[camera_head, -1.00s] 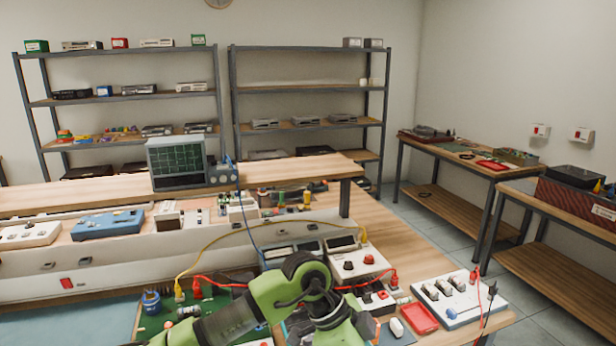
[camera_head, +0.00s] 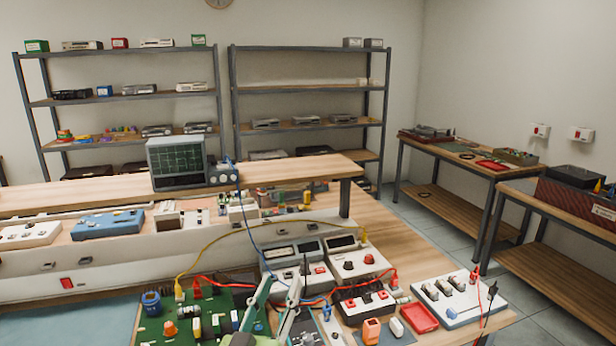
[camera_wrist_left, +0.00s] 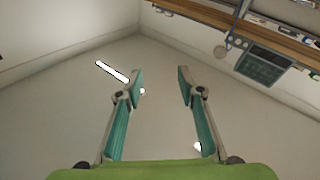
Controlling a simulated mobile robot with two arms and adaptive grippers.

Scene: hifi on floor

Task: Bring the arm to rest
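My left gripper (camera_head: 277,306) shows at the bottom middle of the head view, in front of the instruments on the workbench. In the left wrist view my left gripper (camera_wrist_left: 160,82) has its two green-padded fingers apart with nothing between them. That view shows walls and ceiling past the fingers, with the oscilloscope (camera_wrist_left: 262,66) and shelf at upper right. Most of my left arm is below the head view's edge. My right gripper does not show in either view.
The workbench holds a green circuit board (camera_head: 172,325), meters (camera_head: 362,262), a white switch box (camera_head: 458,298) and a red tray (camera_head: 420,317). Yellow, red and blue cables (camera_head: 205,245) run over it. Side tables (camera_head: 470,165) and shelving racks (camera_head: 310,125) stand beyond. Grey floor lies between.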

